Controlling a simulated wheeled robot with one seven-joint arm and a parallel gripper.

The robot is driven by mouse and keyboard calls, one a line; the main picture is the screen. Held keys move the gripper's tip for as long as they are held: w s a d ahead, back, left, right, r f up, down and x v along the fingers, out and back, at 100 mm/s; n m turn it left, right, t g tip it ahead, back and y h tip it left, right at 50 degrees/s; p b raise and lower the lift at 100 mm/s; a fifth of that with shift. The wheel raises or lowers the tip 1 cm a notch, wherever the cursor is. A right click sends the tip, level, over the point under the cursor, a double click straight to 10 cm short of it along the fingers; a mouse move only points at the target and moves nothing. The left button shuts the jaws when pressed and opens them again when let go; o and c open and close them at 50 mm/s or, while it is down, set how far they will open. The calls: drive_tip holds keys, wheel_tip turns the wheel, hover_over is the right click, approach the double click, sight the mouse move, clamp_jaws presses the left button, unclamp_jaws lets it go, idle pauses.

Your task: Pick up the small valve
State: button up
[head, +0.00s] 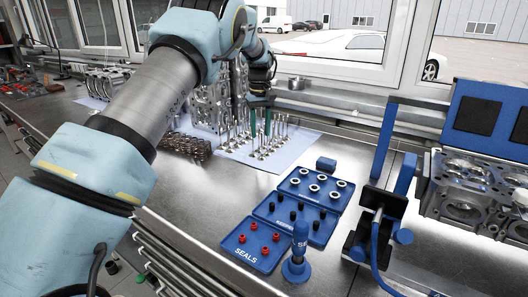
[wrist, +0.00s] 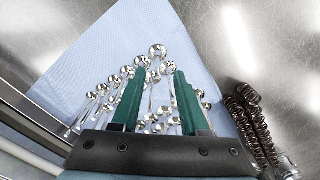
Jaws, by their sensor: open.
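Several shiny silver valves (head: 262,142) stand in rows on a pale blue sheet (head: 302,139). In the wrist view the valves (wrist: 158,51) show as bright round ends with thin stems, in rows narrowing away from my gripper. My gripper (wrist: 158,88) has two green fingers, apart, reaching over the valve group. One stem shows between the fingers; I cannot tell whether a finger touches it. In the head view my gripper (head: 260,122) points down among the valves. Which valve is the small one I cannot tell. The fingers hide some valves.
Metal engine parts (head: 205,115) stand behind. Bare steel bench lies between.

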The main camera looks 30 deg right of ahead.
sight(262, 155)
drive_tip(key=shift+s+d+f+p, duration=0.1)
drive_tip(key=shift+f+p, duration=0.65)
drive_tip(key=shift+f, duration=0.65)
drive_tip(key=shift+s+d+f+p, duration=0.1)
drive_tip(key=shift+f+p, duration=0.6)
drive_tip(key=shift+f, duration=0.7)
clamp_jaws()
